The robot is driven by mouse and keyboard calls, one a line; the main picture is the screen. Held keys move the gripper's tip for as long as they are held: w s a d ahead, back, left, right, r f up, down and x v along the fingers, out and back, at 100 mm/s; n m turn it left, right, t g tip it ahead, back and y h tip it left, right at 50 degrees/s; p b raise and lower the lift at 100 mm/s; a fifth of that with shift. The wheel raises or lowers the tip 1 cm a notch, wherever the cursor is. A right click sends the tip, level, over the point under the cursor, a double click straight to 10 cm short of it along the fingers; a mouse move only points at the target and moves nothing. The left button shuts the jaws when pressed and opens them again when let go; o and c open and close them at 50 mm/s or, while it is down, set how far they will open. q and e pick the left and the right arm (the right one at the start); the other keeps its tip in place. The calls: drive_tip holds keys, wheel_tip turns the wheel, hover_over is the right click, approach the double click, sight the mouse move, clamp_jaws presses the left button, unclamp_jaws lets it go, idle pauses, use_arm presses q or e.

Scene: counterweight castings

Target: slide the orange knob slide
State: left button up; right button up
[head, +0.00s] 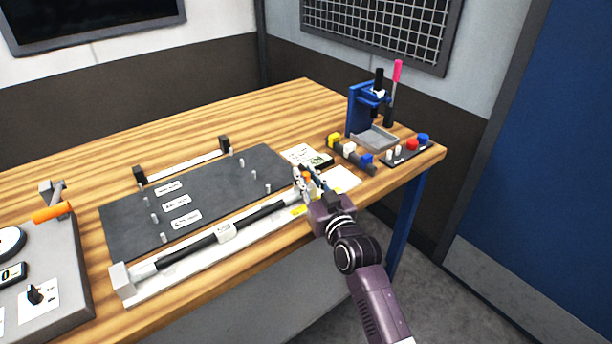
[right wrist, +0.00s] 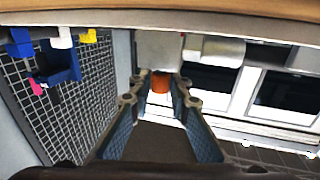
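The slide is a long rail unit with a black rod (head: 200,243) and pale end blocks, along the table's front edge. Its orange knob (head: 306,176) is at the right end, partly hidden by my right gripper. My right gripper (head: 305,179) is at the knob, its fingers one on each side. In the right wrist view the orange knob (right wrist: 160,82) shows between the fingertips (right wrist: 162,84), under a pale block. The fingers look apart, with slight room beside the knob; contact is not clear. My left gripper is not in view.
A dark plate (head: 215,188) with pegs and labels lies behind the slide. A grey box (head: 55,275) with an orange handle (head: 52,212) stands at the left. A blue press (head: 362,108) and a colored button strip (head: 405,151) are at the back right.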

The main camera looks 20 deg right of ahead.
clamp_jaws()
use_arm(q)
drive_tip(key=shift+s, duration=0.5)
use_arm(e)
drive_tip(key=w+d, duration=0.1)
drive_tip(key=d, duration=0.2)
drive_tip(key=w+d+b, duration=0.1)
drive_tip(key=d, duration=0.1)
drive_tip(key=w+d, duration=0.1)
drive_tip(key=d, duration=0.2)
drive_tip(key=shift+d+f+b, duration=0.1)
drive_tip(key=shift+d+b, duration=0.25)
drive_tip(key=shift+b, duration=0.05)
drive_tip(key=shift+w+d, duration=0.3)
drive_tip(key=shift+d, duration=0.35)
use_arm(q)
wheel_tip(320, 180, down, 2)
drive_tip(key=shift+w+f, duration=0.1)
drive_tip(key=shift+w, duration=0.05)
use_arm(e)
drive_tip(key=o, duration=0.6)
unclamp_jaws()
drive_tip(key=shift+c, duration=0.2)
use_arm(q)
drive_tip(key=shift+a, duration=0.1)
